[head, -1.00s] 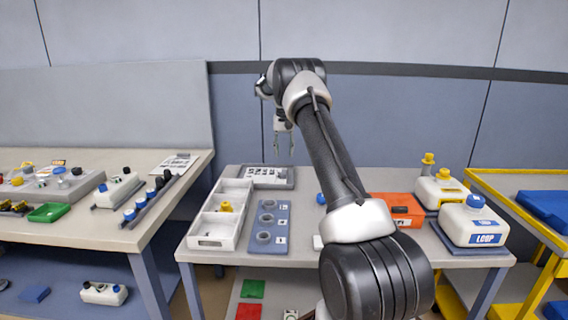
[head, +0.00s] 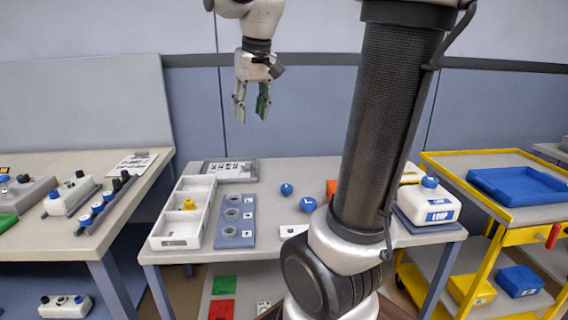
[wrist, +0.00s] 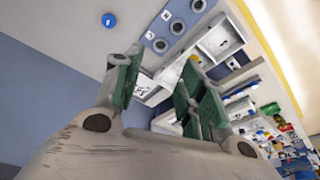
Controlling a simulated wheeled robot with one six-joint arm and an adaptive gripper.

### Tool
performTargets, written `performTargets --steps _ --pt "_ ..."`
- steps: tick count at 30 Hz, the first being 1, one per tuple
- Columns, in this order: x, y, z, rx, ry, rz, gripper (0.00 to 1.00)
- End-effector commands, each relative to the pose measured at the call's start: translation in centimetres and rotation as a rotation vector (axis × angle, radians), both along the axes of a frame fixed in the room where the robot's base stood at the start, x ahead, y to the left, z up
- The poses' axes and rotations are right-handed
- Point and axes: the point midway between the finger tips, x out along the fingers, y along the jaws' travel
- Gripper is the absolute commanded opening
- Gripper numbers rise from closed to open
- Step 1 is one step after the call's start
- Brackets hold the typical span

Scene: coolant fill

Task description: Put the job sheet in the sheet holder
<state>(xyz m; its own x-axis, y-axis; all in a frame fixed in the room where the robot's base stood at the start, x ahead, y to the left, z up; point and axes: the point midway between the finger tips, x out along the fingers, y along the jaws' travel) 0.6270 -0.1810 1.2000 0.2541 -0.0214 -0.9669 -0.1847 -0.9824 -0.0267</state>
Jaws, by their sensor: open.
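A white sheet with dark print (head: 231,168) lies flat within a grey frame, which looks like the sheet holder (head: 207,180), at the back left of the middle table. Another printed paper (head: 133,163) lies on the left table; I cannot tell for certain which one is the job sheet. My gripper (head: 252,112) is open and empty, pointing down, high above the back of the middle table and apart from the frame. In the wrist view its green-padded fingers (wrist: 155,90) are spread, and part of the frame shows between them, partly hidden.
A white compartment tray (head: 184,214) with a yellow cap and a blue rack with rings (head: 234,221) stand in front of the frame. Loose blue caps (head: 308,204) and a white jug (head: 428,203) are further right. A yellow trolley (head: 497,180) stands at the right.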

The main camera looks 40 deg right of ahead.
Motion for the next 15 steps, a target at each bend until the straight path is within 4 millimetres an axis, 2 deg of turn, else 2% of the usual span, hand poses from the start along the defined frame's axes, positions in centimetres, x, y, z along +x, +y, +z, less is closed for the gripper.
performTargets --steps 1,3,6,10,15 --pt "-3.3 0.9 -0.4 -0.005 -0.023 0.031 0.41" --pt "-7.1 1.7 -1.7 -0.013 -0.048 0.07 0.41" --pt "-11.5 2.5 -3.9 -0.023 -0.078 0.118 0.41" --pt "-15.1 3.1 -6.5 -0.032 -0.104 0.161 0.41" --pt "-16.7 3.3 -7.9 -0.036 -0.117 0.181 0.41"
